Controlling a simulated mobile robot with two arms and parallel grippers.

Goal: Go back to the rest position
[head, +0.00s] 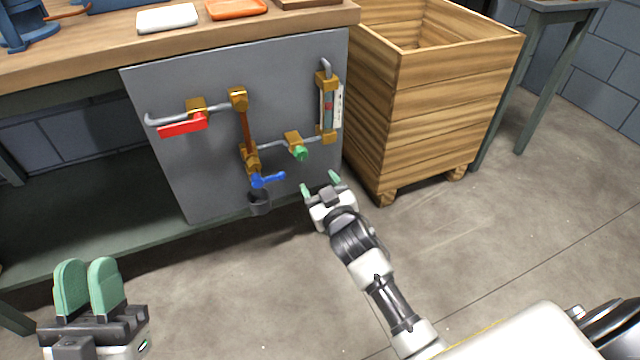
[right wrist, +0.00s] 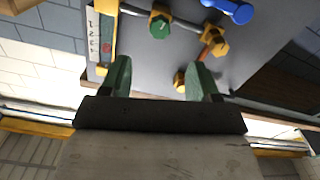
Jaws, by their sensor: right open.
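My right gripper (head: 320,184) is open and empty in front of the lower right part of the grey panel (head: 200,150). In the right wrist view its two green fingers stand apart (right wrist: 163,75), with nothing between them and the panel's fittings beyond. My left gripper (head: 88,280) is at the lower left, over the floor. Its green fingers point up with a narrow gap between them and hold nothing.
The panel carries pipes, a red lever (head: 183,128), a green knob (head: 300,153), a blue lever (head: 268,180) and a gauge (head: 329,107). A wooden crate (head: 450,105) stands right of the bench (head: 90,57). The front floor is clear.

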